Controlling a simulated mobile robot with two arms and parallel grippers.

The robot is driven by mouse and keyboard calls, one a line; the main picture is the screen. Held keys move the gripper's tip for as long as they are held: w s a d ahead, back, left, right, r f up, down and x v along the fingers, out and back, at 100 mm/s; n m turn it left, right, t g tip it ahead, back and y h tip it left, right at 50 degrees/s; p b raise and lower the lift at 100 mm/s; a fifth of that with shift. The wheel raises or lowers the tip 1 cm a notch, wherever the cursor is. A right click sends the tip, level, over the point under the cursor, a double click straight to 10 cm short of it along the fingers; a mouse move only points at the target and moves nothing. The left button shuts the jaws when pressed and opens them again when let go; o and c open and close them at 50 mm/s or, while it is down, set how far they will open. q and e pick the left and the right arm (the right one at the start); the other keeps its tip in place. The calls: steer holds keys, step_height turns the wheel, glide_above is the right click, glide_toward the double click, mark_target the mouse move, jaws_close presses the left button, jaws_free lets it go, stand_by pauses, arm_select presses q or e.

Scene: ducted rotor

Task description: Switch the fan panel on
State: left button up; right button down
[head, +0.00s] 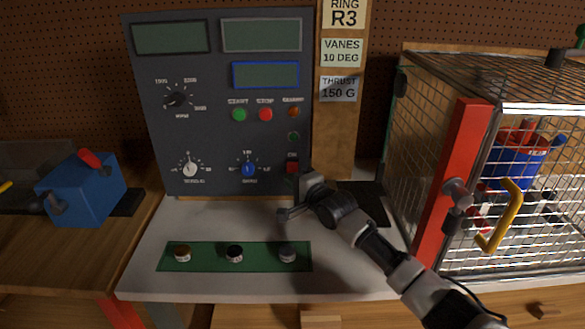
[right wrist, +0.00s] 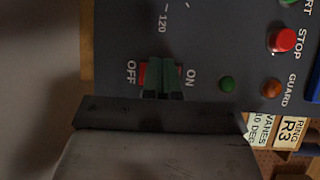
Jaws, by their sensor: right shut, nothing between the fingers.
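The dark grey fan panel (head: 215,130) stands upright at the back of the bench, with blank displays, knobs and buttons. Its red power switch (head: 292,168) is at the lower right edge. In the right wrist view the red switch (right wrist: 143,73) lies between the words OFF and ON, partly hidden by the fingers. My right gripper (head: 300,181) is at the switch; its closed fingertips (right wrist: 163,76) are in front of the switch and hold nothing. I cannot tell whether they touch it or which way it is set. My left gripper is in neither view.
A wire cage (head: 400,130) with a red post (head: 452,185) and yellow handle (head: 500,215) stands at the right. A green mat (head: 210,258) with three small round parts lies in front of the panel. A blue box (head: 82,190) sits at the left.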

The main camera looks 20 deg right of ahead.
steer(key=shift+w, duration=0.1)
steer(key=shift+w+d+r, duration=0.1)
steer(key=shift+w+r, duration=0.1)
steer(key=shift+w, duration=0.1)
steer(key=shift+w+d+r+b, duration=0.15)
steer(key=shift+w+r+b, duration=0.05)
steer(key=shift+w+b, duration=0.2)
stand_by(0.9)
steer(key=shift+s, duration=0.1)
steer(key=shift+s+a+f+p, duration=0.25)
steer(key=shift+s+f+p, duration=0.1)
steer(key=shift+s+p, duration=0.5)
steer(key=shift+w, duration=0.15)
